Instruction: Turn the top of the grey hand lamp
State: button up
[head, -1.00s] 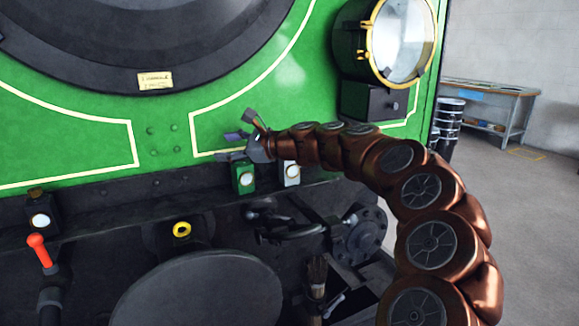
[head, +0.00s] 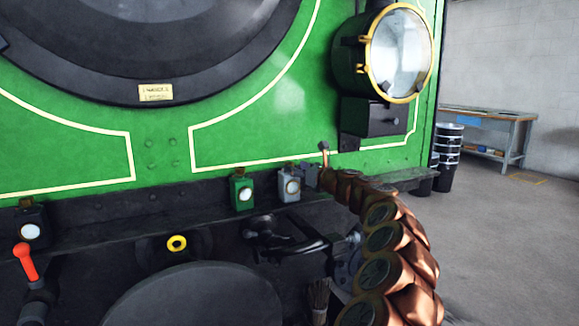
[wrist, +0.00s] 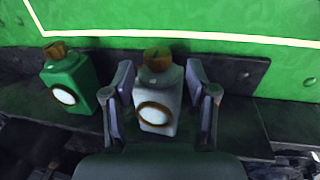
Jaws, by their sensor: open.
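The grey hand lamp (head: 289,188) stands upright on the dark ledge at the front of the green tram. In the wrist view the grey lamp (wrist: 155,98) shows a round white lens with a brown rim and a brown top (wrist: 157,58). My gripper (wrist: 158,84) is open, with one finger on each side of the lamp near its upper body. I cannot tell whether either finger touches it. In the head view my gripper (head: 314,172) is at the lamp's right side, partly hidden by my arm.
A green hand lamp (head: 242,192) stands close to the left, and it also shows in the wrist view (wrist: 67,82). A black lamp (head: 31,228) is at the far left of the ledge. The large brass-rimmed headlamp (head: 398,55) and its black box (head: 375,117) are above right.

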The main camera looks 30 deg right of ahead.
aim_at(289, 162)
jog(key=shift+w+a, duration=0.2)
jog(key=shift+w, duration=0.85)
jog(key=shift+w+a, duration=0.15)
jog(key=shift+w, duration=0.85)
grip_shut()
